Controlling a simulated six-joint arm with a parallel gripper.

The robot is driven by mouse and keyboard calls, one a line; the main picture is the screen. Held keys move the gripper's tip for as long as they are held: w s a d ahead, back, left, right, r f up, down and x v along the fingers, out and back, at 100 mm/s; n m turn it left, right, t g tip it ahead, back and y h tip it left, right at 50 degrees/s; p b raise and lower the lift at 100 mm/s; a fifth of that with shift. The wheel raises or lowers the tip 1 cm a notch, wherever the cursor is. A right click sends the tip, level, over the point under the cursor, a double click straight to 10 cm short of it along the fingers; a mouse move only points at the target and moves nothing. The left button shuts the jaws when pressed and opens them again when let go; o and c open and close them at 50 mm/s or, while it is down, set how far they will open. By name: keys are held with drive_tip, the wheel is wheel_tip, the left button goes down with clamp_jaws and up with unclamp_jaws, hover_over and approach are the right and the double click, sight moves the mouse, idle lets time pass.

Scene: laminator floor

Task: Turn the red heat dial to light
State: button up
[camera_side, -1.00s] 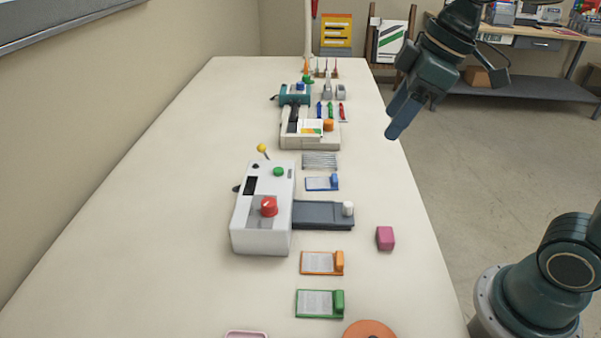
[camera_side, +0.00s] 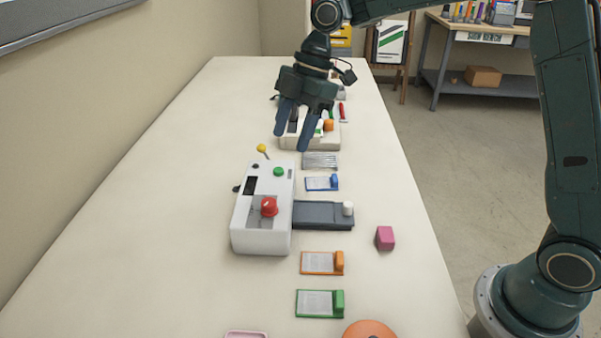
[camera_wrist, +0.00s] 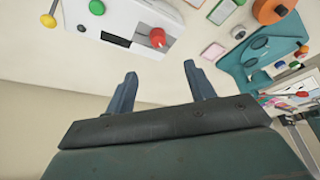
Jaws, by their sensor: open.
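The red heat dial (camera_side: 268,206) sits on the near part of the white laminator (camera_side: 262,240). It also shows in the wrist view (camera_wrist: 157,36), beyond my fingertips, with a pale mark on its top. My gripper (camera_side: 291,143) is open and empty, its fingers pointing down. In the side view it appears over the far side of the laminator, apart from the dial. Both fingers show spread in the wrist view (camera_wrist: 160,70), with nothing between them. The setting marks around the dial are too small to read.
The laminator carries a green button (camera_side: 278,171) and a yellow-tipped lever (camera_side: 262,148). A dark grey tray with a white knob (camera_side: 348,208) extends right. Blue, orange and green clipped cards and a pink block (camera_side: 385,238) lie nearby. The table's left side is clear.

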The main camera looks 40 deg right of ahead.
sight(269, 201)
drive_tip(key=shift+w+a+f+n, duration=0.15)
drive_tip(key=shift+w+f+n, duration=0.15)
drive_tip(key=shift+w+f, duration=0.15)
drive_tip(key=x, duration=1.4)
drive_tip(key=shift+s+r, duration=0.1)
drive_tip(key=shift+s, duration=0.05)
drive_tip(key=shift+c, duration=0.4)
drive_tip(key=c, duration=0.9)
